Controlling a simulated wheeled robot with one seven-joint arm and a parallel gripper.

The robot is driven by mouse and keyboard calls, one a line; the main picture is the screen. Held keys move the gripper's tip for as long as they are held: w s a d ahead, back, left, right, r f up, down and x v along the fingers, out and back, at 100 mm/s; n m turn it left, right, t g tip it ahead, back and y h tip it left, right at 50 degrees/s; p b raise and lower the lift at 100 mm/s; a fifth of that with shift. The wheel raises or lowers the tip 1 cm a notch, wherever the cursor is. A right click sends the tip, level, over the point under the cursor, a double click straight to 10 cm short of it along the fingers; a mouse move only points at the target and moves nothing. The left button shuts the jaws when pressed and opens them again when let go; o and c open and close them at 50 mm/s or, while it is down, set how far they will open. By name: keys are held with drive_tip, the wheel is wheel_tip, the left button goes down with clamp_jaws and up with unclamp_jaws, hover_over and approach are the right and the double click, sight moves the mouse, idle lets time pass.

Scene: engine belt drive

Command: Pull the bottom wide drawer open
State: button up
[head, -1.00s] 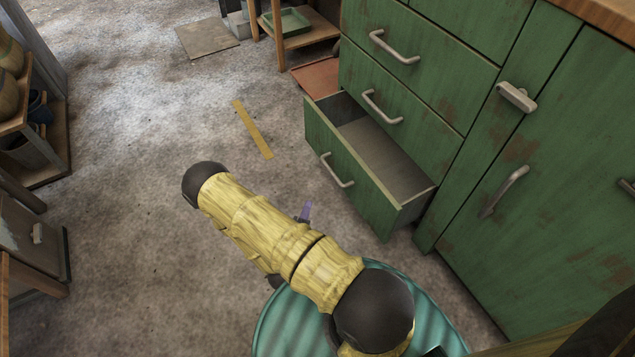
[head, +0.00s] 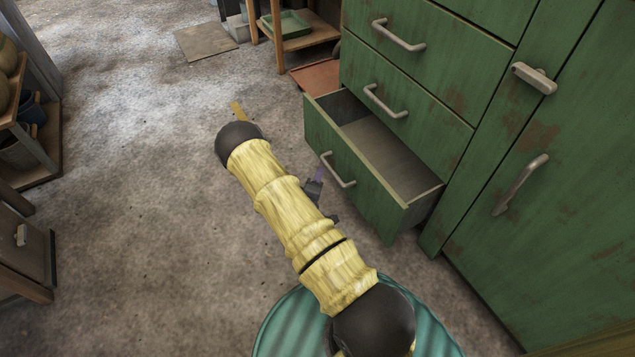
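The bottom wide drawer (head: 362,172) of the green cabinet stands pulled out, and its empty grey inside shows. Its metal handle (head: 338,170) is on the front panel, on the left side. The two wide drawers above it are shut. My gripper (head: 318,180) is mostly hidden behind my yellow arm. Only a dark part and a purplish tip show, close to the left of the drawer handle. I cannot tell whether it touches the handle or whether its fingers are open.
A green cabinet door (head: 560,190) with a handle is to the right. Wooden shelves (head: 30,120) stand at the far left. The floor left of the drawer is clear.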

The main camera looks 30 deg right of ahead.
clamp_jaws()
idle(0.6)
idle(0.8)
unclamp_jaws()
drive_tip(key=p+v, duration=0.8)
drive_tip(key=v, duration=0.9)
drive_tip(key=shift+a, duration=0.2)
drive_tip(key=shift+s+r, duration=0.1)
drive_tip(key=shift+s, duration=0.05)
